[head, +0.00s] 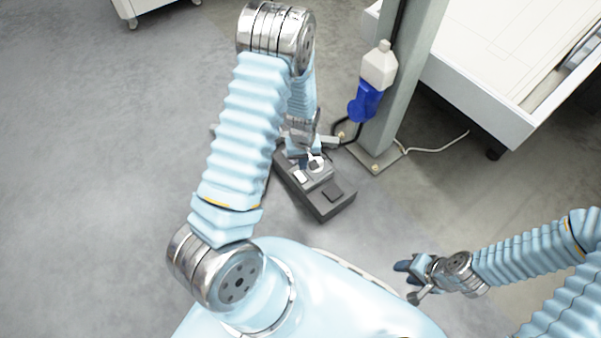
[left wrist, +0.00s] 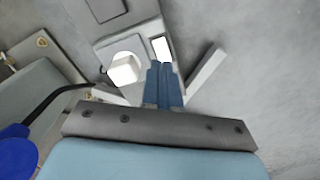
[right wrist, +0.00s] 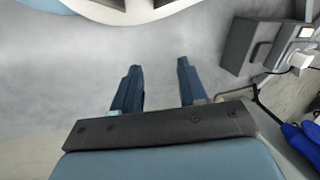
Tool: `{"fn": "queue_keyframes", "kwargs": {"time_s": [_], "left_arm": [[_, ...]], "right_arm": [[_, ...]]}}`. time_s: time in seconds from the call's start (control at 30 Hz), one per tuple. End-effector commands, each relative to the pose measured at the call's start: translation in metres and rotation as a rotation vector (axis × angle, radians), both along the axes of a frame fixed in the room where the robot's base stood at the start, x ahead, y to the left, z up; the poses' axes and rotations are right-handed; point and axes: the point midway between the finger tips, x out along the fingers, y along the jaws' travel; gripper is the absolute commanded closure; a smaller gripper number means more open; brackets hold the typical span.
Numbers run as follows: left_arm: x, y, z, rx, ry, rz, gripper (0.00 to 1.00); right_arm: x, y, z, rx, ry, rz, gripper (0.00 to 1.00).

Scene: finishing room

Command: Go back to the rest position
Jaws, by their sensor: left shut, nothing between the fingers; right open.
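My left arm reaches forward in the head view, and its gripper (head: 303,157) is over a dark grey box on the floor, partly hidden by the arm. In the left wrist view the left gripper (left wrist: 163,70) has its two blue fingers together, with nothing between them, in front of the grey box (left wrist: 125,25). My right gripper (head: 403,267) is low at the right in the head view, close to my body. In the right wrist view the right gripper (right wrist: 156,75) has its fingers apart and empty above bare floor.
The grey box (head: 335,196) carries a white round part (head: 316,163) and stands near a grey post (head: 402,90). A white table (head: 470,95) stands at the right. The floor at the left is clear.

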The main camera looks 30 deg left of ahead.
Motion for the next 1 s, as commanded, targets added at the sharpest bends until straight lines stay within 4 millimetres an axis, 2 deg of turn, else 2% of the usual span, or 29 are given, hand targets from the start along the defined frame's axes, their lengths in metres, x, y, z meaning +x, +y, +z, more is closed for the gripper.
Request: {"fn": "queue_keyframes", "kwargs": {"time_s": [0.47, 0.57, 0.67, 0.8, 0.9, 1.0], "left_arm": [[-0.001, -0.001, 0.0, -0.003, 0.0, -0.003, 1.0], [-0.026, -0.027, 0.003, -0.056, 0.0, -0.079, 1.0], [-0.067, -0.072, 0.011, -0.146, -0.022, -0.212, 1.0], [-0.118, -0.13, 0.035, -0.259, -0.086, -0.379, 1.0], [-0.139, -0.154, 0.05, -0.308, -0.129, -0.452, 1.0], [-0.147, -0.164, 0.055, -0.327, -0.152, -0.485, 1.0]], "right_arm": [[0.0, -0.004, -0.001, -0.009, -0.003, -0.004, 0.57], [0.0, -0.002, 0.02, -0.006, -0.003, -0.001, 0.57], [-0.001, 0.001, 0.046, -0.004, -0.003, 0.003, 0.57], [-0.003, 0.004, 0.071, 0.001, -0.001, 0.009, 0.57], [-0.004, 0.006, 0.079, 0.002, 0.001, 0.012, 0.57], [-0.004, 0.006, 0.081, 0.003, 0.0, 0.013, 0.57]]}}
